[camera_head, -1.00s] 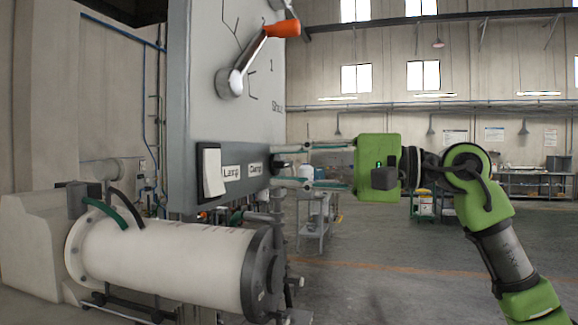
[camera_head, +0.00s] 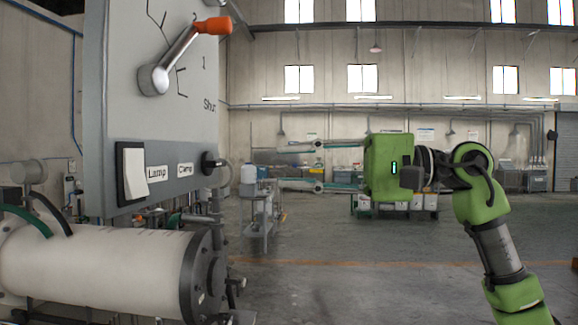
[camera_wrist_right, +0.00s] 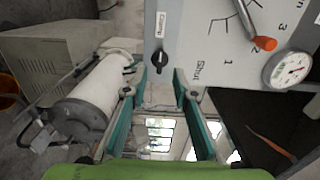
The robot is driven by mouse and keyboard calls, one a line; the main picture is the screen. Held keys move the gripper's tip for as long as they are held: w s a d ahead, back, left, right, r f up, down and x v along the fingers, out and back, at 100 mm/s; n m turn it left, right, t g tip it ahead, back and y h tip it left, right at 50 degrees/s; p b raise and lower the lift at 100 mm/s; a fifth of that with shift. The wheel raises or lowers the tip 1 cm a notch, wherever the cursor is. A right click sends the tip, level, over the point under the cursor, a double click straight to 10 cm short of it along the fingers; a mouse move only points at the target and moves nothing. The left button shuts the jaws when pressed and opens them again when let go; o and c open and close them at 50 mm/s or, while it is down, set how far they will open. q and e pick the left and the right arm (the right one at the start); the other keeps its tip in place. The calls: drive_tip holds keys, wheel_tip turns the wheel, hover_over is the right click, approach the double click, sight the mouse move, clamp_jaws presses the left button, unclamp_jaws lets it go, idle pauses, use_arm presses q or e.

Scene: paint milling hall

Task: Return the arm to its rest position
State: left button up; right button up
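My right gripper (camera_head: 290,166) is green with long thin fingers and points left in the head view. Its fingers are spread wide with nothing between them, and it is apart from the grey control panel (camera_head: 120,90). In the right wrist view the fingers (camera_wrist_right: 158,88) also stand apart, with the black clamp knob (camera_wrist_right: 159,61) beyond them. The panel carries an orange-tipped lever (camera_head: 185,52), a white lamp switch (camera_head: 134,173) and the clamp knob, which also shows in the head view (camera_head: 210,163). My left gripper is not in view.
A white cylinder (camera_head: 100,262) with a dark end flange lies below the panel. A small grey trolley (camera_head: 260,215) stands behind the gripper. Open grey floor (camera_head: 400,280) lies to the right. The wrist view shows a round gauge (camera_wrist_right: 287,69) beside the lever.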

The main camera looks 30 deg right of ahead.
drive_tip(key=shift+w, duration=0.1)
